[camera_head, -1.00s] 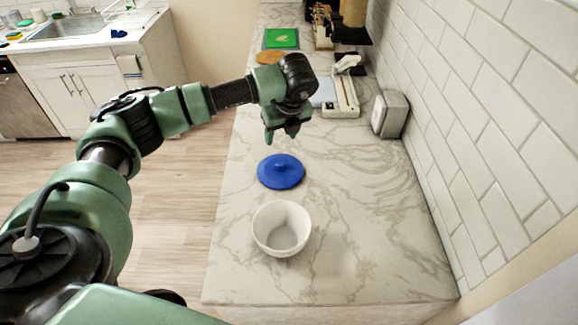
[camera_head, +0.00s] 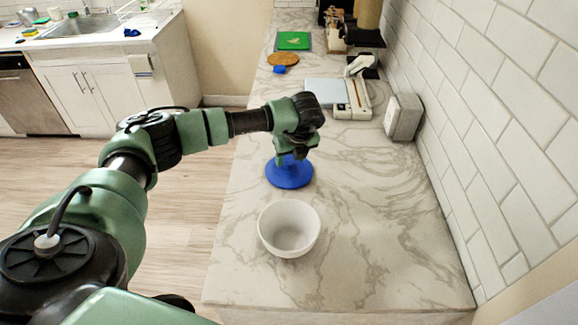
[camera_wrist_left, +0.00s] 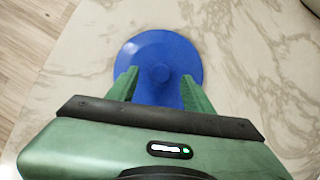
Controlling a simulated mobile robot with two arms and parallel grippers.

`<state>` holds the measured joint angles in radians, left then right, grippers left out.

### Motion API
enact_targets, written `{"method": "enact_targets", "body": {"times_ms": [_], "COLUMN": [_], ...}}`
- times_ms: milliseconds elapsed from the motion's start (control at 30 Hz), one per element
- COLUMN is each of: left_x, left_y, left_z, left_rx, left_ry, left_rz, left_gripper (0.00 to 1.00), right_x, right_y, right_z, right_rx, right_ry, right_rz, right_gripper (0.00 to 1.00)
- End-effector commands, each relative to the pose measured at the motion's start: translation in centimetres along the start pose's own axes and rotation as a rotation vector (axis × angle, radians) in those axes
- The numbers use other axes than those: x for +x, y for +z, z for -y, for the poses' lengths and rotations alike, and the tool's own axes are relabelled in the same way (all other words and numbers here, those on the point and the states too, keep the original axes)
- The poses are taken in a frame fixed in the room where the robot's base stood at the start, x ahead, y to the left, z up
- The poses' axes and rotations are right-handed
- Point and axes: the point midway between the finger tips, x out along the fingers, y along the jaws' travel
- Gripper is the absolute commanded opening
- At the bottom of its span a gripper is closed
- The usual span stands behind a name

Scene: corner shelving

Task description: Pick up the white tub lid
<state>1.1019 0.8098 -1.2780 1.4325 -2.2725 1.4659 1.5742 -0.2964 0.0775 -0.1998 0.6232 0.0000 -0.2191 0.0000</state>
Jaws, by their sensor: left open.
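A round blue lid (camera_head: 290,178) with a small central knob lies flat on the marble counter. No white lid shows; the white thing is an open, empty tub (camera_head: 289,228) just in front of the blue lid. My left gripper (camera_head: 291,157) points down at the lid and hides its far part. In the left wrist view, the left gripper (camera_wrist_left: 160,90) is open, its fingers apart on either side of the near half of the lid (camera_wrist_left: 158,48). The knob lies between and slightly beyond the fingertips. Whether the fingers touch the lid cannot be told. My right gripper is not in view.
A white box-like appliance (camera_head: 403,117) stands by the tiled wall at right. A white slicer-like device (camera_head: 352,100), an orange round board (camera_head: 283,59), a blue item (camera_head: 279,70) and a green board (camera_head: 293,41) lie farther back. The counter's near right is clear.

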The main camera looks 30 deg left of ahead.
Motion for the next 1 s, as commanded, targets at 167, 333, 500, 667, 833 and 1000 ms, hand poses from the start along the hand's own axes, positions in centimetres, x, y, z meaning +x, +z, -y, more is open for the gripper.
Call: {"method": "enact_targets", "body": {"times_ms": [167, 333, 500, 667, 833, 1000], "left_x": [2.0, 2.5, 2.5, 2.5, 2.5, 2.2], "left_y": [0.1, 0.0, 0.0, 0.0, 0.0, 0.2], "left_z": [0.0, 0.1, 0.0, 0.0, 0.0, 0.1], "left_rx": [0.0, 0.0, 0.0, 0.0, -0.001, -0.001], "left_ry": [0.003, 0.0, 0.0, 0.0, 0.0, -0.001], "left_rz": [0.0, 0.001, 0.001, 0.0, 0.001, 0.001], "left_gripper": [0.51, 0.51, 0.34, 0.0, 0.0, 0.0], "right_x": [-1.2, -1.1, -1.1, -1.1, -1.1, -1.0], "right_y": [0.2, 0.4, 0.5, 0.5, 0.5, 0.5], "right_z": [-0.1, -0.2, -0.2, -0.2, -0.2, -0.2], "right_rx": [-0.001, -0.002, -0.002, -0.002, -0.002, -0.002], "right_ry": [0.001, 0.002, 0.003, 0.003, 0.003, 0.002], "right_rz": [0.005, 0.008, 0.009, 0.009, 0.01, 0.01], "right_gripper": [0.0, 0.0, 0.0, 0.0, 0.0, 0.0]}}
